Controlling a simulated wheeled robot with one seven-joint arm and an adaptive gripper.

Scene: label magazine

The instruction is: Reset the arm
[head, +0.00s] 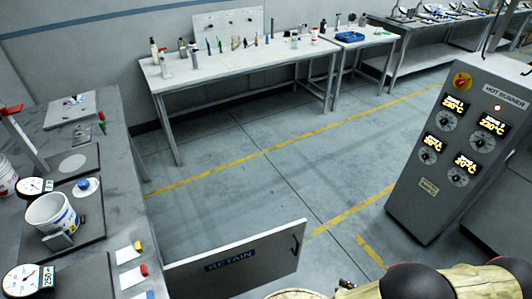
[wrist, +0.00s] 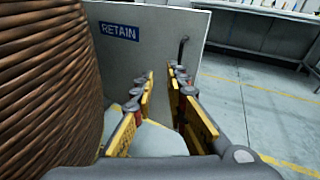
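My gripper (wrist: 161,76) shows in the wrist view with its two yellow-and-grey fingers apart and nothing visible between them. Beyond the fingertips stands a pale door panel (wrist: 150,60) with a blue RETAIN label (wrist: 119,31) and a dark handle (wrist: 182,50). The fingers overlap the panel in the picture; I see no clear contact. In the head view the same door panel (head: 270,266) stands at the bottom centre. Part of my arm, beige and dark, fills the bottom right there, and the gripper's fingers are not clearly visible.
A large brown ribbed round object (wrist: 45,80) is close on the left of the wrist view. A grey bench (head: 118,190) with dials and a white tub (head: 50,212) is at left. A HOT RUNNER cabinet (head: 430,205) stands at right. Open floor (head: 240,190) lies between.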

